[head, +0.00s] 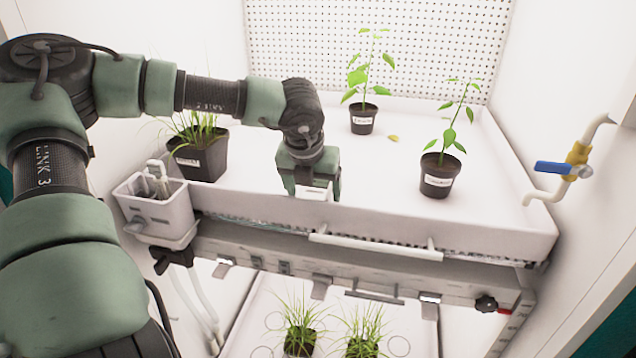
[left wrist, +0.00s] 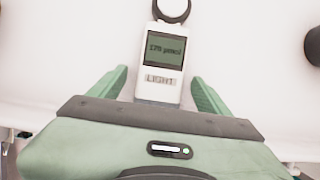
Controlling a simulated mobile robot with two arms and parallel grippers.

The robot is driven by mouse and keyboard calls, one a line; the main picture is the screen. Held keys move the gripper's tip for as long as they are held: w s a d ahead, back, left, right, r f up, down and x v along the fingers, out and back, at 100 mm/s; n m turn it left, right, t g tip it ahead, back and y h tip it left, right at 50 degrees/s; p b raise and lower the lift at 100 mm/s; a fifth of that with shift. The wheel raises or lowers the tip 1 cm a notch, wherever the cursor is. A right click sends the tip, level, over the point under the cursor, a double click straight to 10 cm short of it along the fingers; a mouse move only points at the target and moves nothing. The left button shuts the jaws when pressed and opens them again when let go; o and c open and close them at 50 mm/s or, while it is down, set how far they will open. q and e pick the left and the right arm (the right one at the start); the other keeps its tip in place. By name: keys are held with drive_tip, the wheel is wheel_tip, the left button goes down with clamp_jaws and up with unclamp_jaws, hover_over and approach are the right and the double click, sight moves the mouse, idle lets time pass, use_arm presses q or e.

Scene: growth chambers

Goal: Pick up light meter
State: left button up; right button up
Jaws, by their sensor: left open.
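The gripper is open. My right gripper is not in view.
The white tray (head: 470,222) holds a grassy pot (head: 200,160) at left and leafy pots at the back (head: 363,120) and right (head: 438,178). A white caddy (head: 155,210) hangs at the front left. A blue-handled valve (head: 556,168) is on the right wall.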

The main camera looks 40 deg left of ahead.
use_arm(q)
drive_tip(key=c, duration=1.6)
drive_tip(key=shift+c, duration=0.4)
drive_tip(key=shift+r, duration=0.1)
